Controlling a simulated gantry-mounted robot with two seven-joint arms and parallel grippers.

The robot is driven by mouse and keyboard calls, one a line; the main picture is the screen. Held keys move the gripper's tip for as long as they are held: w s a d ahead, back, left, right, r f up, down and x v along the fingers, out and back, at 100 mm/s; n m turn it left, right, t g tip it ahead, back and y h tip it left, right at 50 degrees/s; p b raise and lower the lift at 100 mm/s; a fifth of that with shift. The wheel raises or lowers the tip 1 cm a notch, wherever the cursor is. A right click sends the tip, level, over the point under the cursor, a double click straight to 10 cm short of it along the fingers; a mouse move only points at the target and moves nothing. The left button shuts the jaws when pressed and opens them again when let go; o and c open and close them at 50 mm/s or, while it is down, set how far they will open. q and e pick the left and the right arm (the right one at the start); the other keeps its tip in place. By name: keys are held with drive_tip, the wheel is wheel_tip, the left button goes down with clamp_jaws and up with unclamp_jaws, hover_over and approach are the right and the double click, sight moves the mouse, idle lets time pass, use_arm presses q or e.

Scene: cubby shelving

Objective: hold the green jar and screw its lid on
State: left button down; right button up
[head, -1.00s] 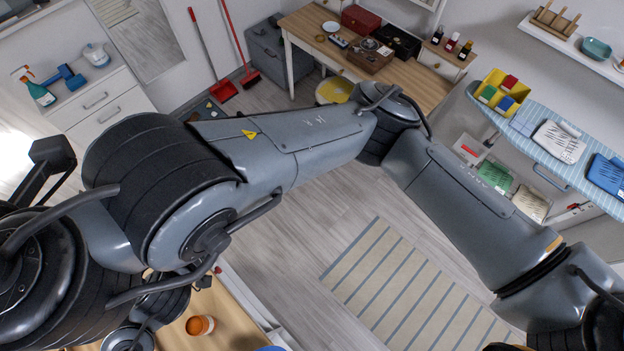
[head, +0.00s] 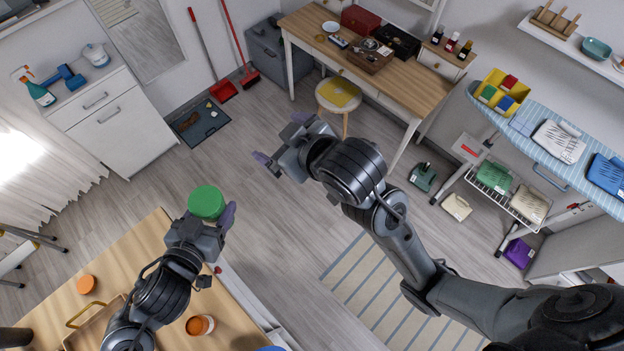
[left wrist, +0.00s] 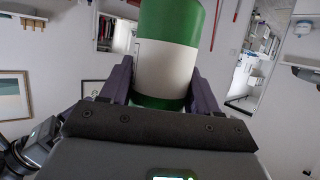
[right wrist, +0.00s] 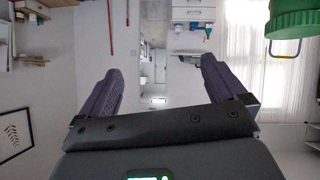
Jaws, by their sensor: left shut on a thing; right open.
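The green jar (head: 206,202) is held up beyond the table edge, its round green top facing the head camera. My left gripper (head: 208,226) is shut on its side. In the left wrist view the jar (left wrist: 166,52) stands between both fingers, green with a wide white band. In the right wrist view a ridged green lid (right wrist: 292,22) shows at the upper right corner, on the jar's end; how tightly it sits I cannot tell. My right gripper (head: 281,139) is open and empty, up and to the right of the jar, apart from it.
The wooden table (head: 140,250) at the lower left carries an orange disc (head: 87,284), an orange container (head: 200,326) and a wooden tray (head: 84,335). A stool (head: 338,94) and desk (head: 385,80) stand behind my right gripper. Between the grippers there is free air.

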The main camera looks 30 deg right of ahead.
drive_tip(key=s+d+f+m+g+h, duration=0.1)
drive_tip(key=s+d+f+g, duration=0.2)
drive_tip(key=s+f, duration=0.7)
drive_tip(key=s+d+f+m+g+h, duration=0.1)
drive_tip(key=s+d+f+g, duration=0.3)
drive_tip(key=s+f, duration=0.6)
wheel_tip(320, 180, down, 5)
drive_tip(key=shift+s+d+f+m+g, duration=0.1)
drive_tip(key=shift+s+d+m+g, duration=0.2)
drive_tip(key=shift+d, duration=0.95)
drive_tip(key=shift+w, duration=0.15)
